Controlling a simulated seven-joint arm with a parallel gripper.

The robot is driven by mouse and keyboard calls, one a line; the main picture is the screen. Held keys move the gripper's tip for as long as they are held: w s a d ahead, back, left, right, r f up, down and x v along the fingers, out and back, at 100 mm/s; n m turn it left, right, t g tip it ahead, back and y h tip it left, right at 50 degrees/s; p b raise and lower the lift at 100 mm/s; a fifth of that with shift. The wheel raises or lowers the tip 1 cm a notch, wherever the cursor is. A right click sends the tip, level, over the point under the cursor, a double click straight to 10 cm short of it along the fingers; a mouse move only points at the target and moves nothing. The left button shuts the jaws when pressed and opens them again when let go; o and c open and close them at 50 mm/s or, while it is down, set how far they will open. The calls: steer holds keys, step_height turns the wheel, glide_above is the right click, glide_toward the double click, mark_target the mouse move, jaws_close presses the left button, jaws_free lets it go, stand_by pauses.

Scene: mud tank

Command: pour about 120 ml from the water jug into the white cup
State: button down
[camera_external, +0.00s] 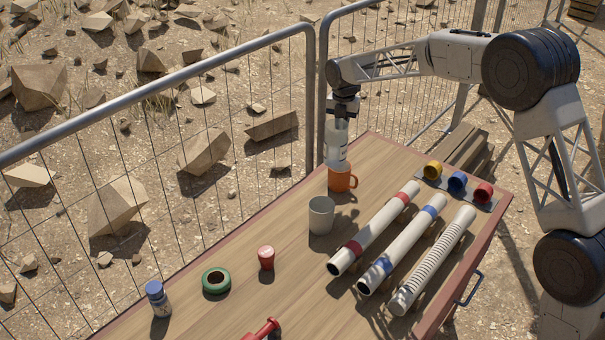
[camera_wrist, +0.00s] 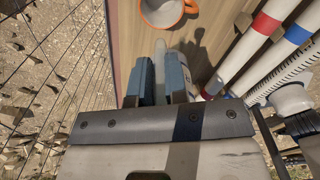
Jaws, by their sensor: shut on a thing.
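The water jug (camera_external: 336,148) is a pale, partly clear container with a dark mark on its side. It looks about upright, directly below my gripper (camera_external: 341,115), which is shut on it. Its base is partly hidden behind the orange mug, so I cannot tell if it touches the table. In the wrist view my gripper (camera_wrist: 161,85) shows two blue-grey fingers with a grey part of the jug (camera_wrist: 160,58) between them.
An orange mug (camera_external: 342,179) stands between jug and cup; it also shows in the wrist view (camera_wrist: 163,11). Several long tubes (camera_external: 374,229) lie to the right. A red item (camera_external: 266,258), a green ring (camera_external: 216,281) and a blue-capped bottle (camera_external: 158,298) stand nearer. A mesh fence (camera_external: 260,140) runs behind.

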steer(key=shift+w+f, duration=0.1)
steer(key=shift+f, duration=2.35)
